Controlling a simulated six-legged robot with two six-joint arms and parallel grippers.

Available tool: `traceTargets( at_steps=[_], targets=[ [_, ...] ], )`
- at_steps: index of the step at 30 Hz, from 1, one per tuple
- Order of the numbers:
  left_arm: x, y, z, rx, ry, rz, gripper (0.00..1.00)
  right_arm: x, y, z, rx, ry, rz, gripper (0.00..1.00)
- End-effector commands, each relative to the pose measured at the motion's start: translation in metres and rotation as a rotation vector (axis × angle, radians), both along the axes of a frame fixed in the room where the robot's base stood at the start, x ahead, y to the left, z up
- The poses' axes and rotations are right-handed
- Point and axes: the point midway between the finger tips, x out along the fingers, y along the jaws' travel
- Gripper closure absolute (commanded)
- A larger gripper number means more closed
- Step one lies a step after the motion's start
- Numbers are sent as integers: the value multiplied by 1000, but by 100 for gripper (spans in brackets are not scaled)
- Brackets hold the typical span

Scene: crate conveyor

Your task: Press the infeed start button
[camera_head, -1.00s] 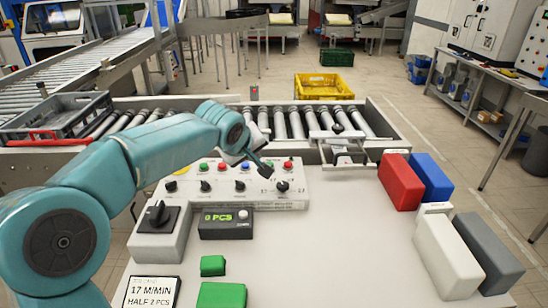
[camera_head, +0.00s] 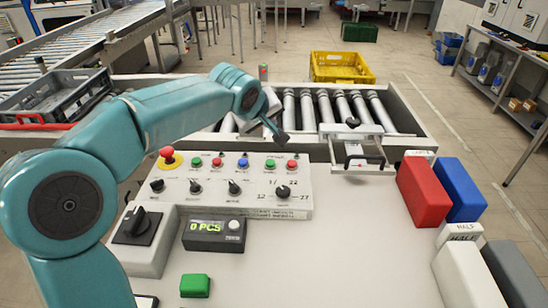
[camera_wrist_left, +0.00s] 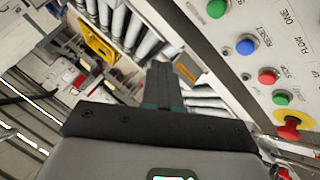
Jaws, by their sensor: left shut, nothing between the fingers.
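A white control panel (camera_head: 230,208) carries a row of buttons: a red mushroom button (camera_head: 168,156) on a yellow base, a left green button (camera_head: 196,162), a red button (camera_head: 217,162), a blue button (camera_head: 243,163), a right green button (camera_head: 269,164) and another red button (camera_head: 292,164). I cannot read which green one is the infeed start. My left gripper (camera_head: 281,136) is shut and empty, apparently above and behind the right end of the row. In the left wrist view its fingers (camera_wrist_left: 164,78) point beside the panel, apart from the buttons. My right gripper is not in view.
A roller conveyor (camera_head: 308,108) runs behind the panel, with a yellow crate (camera_head: 341,67) beyond it. A counter (camera_head: 215,230) reading 0 PCS and a black rotary switch (camera_head: 134,221) stand in front. Red (camera_head: 423,192) and blue blocks (camera_head: 460,190) lie right. The table's middle is clear.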

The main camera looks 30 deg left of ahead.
Motion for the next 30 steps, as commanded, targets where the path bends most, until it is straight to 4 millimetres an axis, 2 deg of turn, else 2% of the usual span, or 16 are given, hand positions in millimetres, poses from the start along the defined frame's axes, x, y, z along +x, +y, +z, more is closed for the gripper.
traceTargets(
  at_steps=[8, 14, 26, 30],
  targets=[
    [-5, -2, 0, 0, -1, -1, 100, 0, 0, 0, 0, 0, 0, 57],
    [-4, -3, -9, 0, -1, -1, 100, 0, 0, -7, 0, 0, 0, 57],
    [-1, -3, -63, 0, 2, -1, 100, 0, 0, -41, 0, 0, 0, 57],
    [0, -2, -82, 0, -1, -1, 100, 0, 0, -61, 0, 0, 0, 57]
  ],
)
